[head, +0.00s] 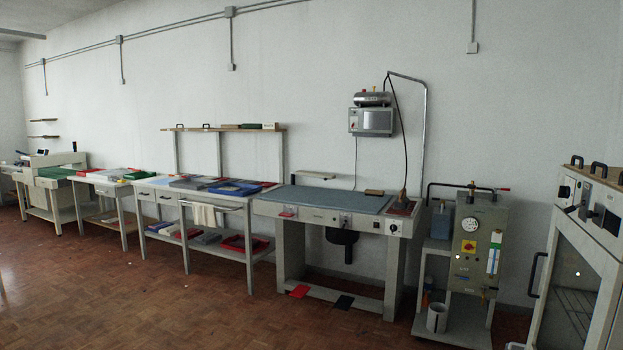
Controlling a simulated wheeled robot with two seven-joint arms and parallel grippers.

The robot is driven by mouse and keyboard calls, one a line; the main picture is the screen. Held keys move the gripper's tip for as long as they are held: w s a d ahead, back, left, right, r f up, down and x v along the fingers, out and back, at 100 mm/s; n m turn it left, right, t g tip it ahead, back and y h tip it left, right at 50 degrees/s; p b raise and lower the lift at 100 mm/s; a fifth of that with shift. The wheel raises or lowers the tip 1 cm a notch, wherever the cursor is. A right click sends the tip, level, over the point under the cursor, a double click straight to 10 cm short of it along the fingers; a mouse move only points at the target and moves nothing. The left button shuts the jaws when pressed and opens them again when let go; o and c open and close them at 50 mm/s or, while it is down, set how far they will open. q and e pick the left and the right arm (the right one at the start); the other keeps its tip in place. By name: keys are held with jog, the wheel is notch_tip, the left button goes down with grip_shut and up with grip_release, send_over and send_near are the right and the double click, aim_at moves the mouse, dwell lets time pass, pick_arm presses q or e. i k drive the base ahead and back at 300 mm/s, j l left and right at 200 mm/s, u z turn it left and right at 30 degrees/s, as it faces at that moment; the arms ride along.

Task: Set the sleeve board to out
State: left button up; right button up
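The ironing table (345,201) with a blue-grey padded top stands right of centre, against the wall. A narrow pale board (313,175) lies along its back left edge; it looks like the sleeve board, but it is too small to be sure. A thin post rises beside its right end. An iron (402,201) with a cord stands at the table's right end. Neither of my grippers is in view.
A worktable (160,183) with folded cloths stands left of the ironing table. A boiler unit (478,245) and a glass-fronted cabinet (585,255) stand to the right. Red and black pedals (300,291) sit low under the ironing table. The wooden floor (150,300) in front is clear.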

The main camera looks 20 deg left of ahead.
aim_at(312, 175)
jog(key=i+j+u, duration=0.45)
jog(key=i, duration=0.5)
jog(key=i+u, duration=0.4)
jog(key=i, duration=0.55)
jog(key=i+z, duration=0.2)
jog(key=i, duration=0.25)
jog(key=i+j+z, duration=0.2)
jog(key=i, duration=0.25)
jog(key=i+j+z, duration=0.2)
jog(key=i, duration=0.25)
jog(key=i+j+z, duration=0.2)
jog(key=i, duration=0.25)
jog(key=j, duration=0.1)
